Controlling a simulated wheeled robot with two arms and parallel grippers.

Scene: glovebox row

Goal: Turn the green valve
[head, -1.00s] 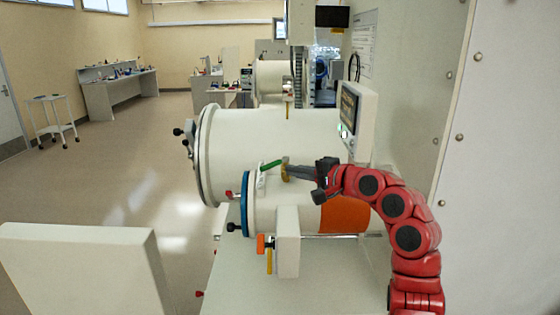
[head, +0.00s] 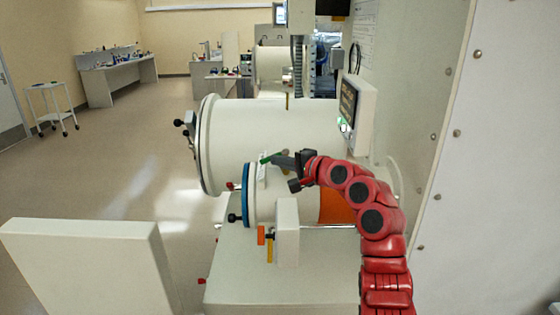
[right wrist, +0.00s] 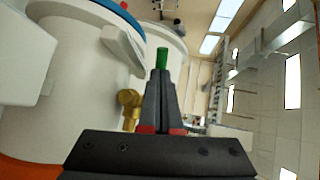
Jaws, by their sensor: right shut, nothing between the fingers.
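The green valve handle (head: 265,158) shows as a short green piece above the small front chamber of the glovebox. My right gripper (head: 275,160) is beside it, with its fingers pointing left and hiding part of the handle. In the right wrist view the green handle's end (right wrist: 162,58) shows just beyond my closed fingertips (right wrist: 161,74). The brass valve body (right wrist: 129,100) is left of the fingers there. My right gripper is shut with nothing held. Whether it touches the handle I cannot tell. My left gripper is not in view.
The small chamber has a blue ring (head: 247,194) and an orange handle (head: 261,235) in front. The large white cylinder (head: 285,125) is behind the valve. A control panel (head: 350,105) stands to the right, near my arm. The floor on the left is clear.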

